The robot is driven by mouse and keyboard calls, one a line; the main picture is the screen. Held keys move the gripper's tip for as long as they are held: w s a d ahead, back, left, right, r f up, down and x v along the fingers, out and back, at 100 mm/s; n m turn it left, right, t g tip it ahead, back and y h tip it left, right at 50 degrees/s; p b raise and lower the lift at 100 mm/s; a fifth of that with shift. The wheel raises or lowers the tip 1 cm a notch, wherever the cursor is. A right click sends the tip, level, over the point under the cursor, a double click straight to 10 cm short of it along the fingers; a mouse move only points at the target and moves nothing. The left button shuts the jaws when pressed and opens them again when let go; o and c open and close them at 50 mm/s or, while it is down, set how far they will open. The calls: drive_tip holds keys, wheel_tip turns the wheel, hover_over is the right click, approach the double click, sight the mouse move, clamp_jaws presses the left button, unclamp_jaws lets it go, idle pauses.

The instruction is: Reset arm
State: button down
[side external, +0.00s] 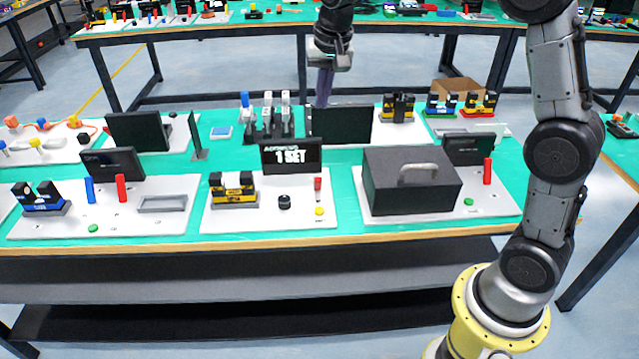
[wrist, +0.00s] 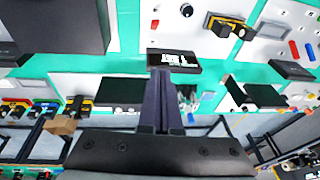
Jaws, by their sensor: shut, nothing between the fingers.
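My gripper (side external: 321,100) hangs at the top middle of the side external view, pointing down behind a black screen in the middle of the green table. In the wrist view its two dark fingers (wrist: 161,74) lie together with nothing visible between them. The same sign (side external: 291,156) stands upright in the side external view.
Front white boards carry a black box with a grey handle (side external: 413,180), a yellow-black block (side external: 233,188), a blue-black block (side external: 42,199) and small buttons. A black screen (side external: 341,125) and grey-white upright parts (side external: 268,115) stand behind. Green table strips between boards are clear.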

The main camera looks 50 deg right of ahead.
drive_tip(key=s+a+r+n+t, duration=0.15)
drive_tip(key=s+r, duration=0.25)
drive_tip(key=s, duration=0.4)
drive_tip(key=s+a+r+n+t, duration=0.15)
drive_tip(key=s+r, duration=0.25)
drive_tip(key=s, duration=0.4)
drive_tip(key=s+a+f+n, duration=0.1)
drive_tip(key=s+f+n, duration=0.2)
drive_tip(key=s, duration=0.4)
drive_tip(key=s+f+n+y, duration=0.1)
drive_tip(key=s+f+n, duration=0.1)
drive_tip(key=s+f, duration=0.4)
drive_tip(key=shift+s+a+n, duration=0.4)
drive_tip(key=shift+s, duration=0.2)
drive_tip(key=shift+r, duration=0.1)
